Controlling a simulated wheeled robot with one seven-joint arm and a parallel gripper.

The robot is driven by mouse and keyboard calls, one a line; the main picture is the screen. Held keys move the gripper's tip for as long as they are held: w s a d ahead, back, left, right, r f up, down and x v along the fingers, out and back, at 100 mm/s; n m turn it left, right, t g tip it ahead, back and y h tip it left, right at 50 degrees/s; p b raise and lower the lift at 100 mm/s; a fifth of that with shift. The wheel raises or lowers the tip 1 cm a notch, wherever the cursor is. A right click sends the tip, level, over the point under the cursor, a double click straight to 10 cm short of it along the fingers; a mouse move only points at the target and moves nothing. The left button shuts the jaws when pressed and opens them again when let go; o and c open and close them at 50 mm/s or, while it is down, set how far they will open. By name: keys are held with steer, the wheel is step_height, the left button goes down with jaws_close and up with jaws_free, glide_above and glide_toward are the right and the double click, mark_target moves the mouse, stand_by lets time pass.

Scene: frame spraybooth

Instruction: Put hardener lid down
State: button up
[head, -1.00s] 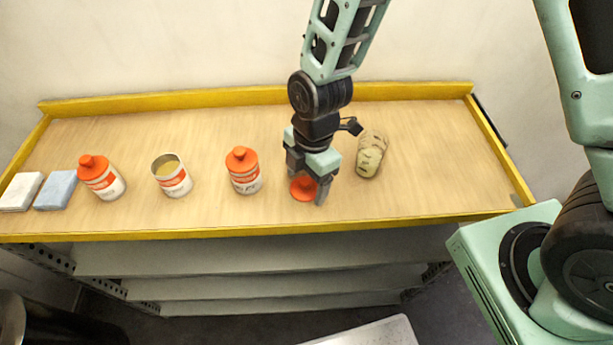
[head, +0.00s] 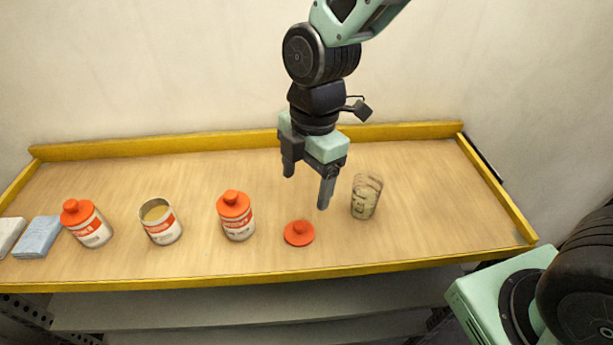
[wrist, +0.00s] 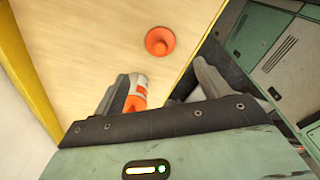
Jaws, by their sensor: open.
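The orange lid (head: 299,233) lies flat on the wooden bench top near its front yellow edge, with its knob up. It also shows in the wrist view (wrist: 160,41), with clear space between it and my fingers. My gripper (head: 306,185) is open and empty, raised above and behind the lid. An open can (head: 160,222) with no lid stands to the left, with pale yellow contents. Two cans with orange lids stand on either side of it, one at the left (head: 86,223) and one at the right (head: 236,216).
A smudged clear cup (head: 366,196) stands right of the lid. A blue sponge-like block (head: 38,237) and a white one (head: 9,234) lie at the far left. A raised yellow rim (head: 190,145) edges the bench top (head: 430,210). Its right part is clear.

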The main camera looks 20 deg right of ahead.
steer(key=s+d+r+m, duration=0.1)
steer(key=s+r+m, duration=0.1)
steer(key=s+m, duration=0.5)
steer(key=s+d+r+m, duration=0.2)
steer(key=s+m, duration=0.5)
steer(key=shift+s+r+m+t+h, duration=0.3)
steer(key=shift+s+r+m, duration=0.05)
steer(key=shift+m, duration=0.05)
